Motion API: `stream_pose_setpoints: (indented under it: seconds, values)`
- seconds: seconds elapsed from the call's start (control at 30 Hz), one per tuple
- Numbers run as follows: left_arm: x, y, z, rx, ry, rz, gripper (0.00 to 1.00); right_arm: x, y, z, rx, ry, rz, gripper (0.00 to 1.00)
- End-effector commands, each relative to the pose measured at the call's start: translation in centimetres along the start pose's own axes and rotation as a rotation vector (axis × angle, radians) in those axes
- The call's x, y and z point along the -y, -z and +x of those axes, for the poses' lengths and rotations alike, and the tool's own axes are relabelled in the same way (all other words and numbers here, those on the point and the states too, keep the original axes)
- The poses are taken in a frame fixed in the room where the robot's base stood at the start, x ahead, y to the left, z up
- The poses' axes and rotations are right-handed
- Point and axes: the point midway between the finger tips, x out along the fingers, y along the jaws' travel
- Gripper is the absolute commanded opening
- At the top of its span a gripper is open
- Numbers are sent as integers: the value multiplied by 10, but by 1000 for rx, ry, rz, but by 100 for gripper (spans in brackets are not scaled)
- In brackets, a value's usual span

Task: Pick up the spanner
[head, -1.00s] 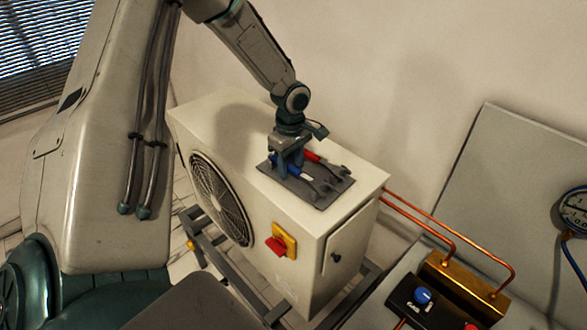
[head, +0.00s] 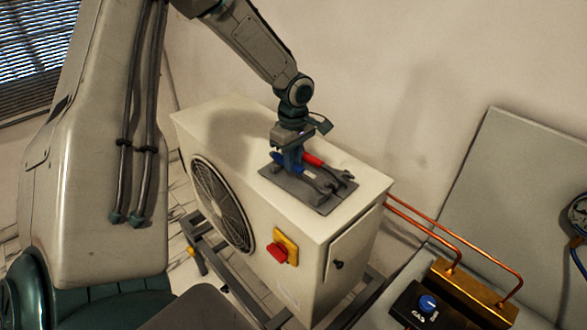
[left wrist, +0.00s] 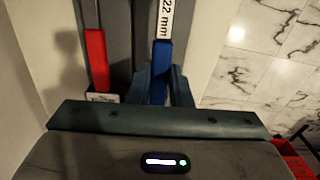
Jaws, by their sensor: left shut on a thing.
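A blue-handled spanner (head: 308,176) with a grey head is at a dark mat (head: 322,206) on top of the beige outdoor unit. My left gripper (head: 292,165) points down over it and is shut on its blue handle. In the left wrist view the blue spanner (left wrist: 161,68), with a white "22 mm" label, sits between the fingers of my left gripper (left wrist: 161,85). I cannot tell whether it touches the mat. A red-handled spanner (head: 314,160) lies beside it, outside the jaws; it also shows in the left wrist view (left wrist: 96,60). My right gripper is out of view.
The beige unit (head: 225,137) has a round fan grille and a red switch (head: 278,251) on its front. Copper pipes (head: 455,240) run from its right side towards a brass block (head: 470,290). A wall stands close behind. The unit's top left of the mat is clear.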

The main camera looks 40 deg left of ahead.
Motion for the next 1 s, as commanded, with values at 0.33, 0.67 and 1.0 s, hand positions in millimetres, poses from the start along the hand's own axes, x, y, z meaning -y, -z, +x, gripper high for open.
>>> stream_pose_setpoints:
  seconds: [0.33, 0.67, 1.0]
  values:
    - [41, -14, -13, 5, -3, 1, 0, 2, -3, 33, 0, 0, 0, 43]
    - [90, -30, -18, 4, -3, 1, 0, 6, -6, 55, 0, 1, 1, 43]
    - [132, -44, -23, 3, -4, 1, 0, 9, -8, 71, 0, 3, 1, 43]
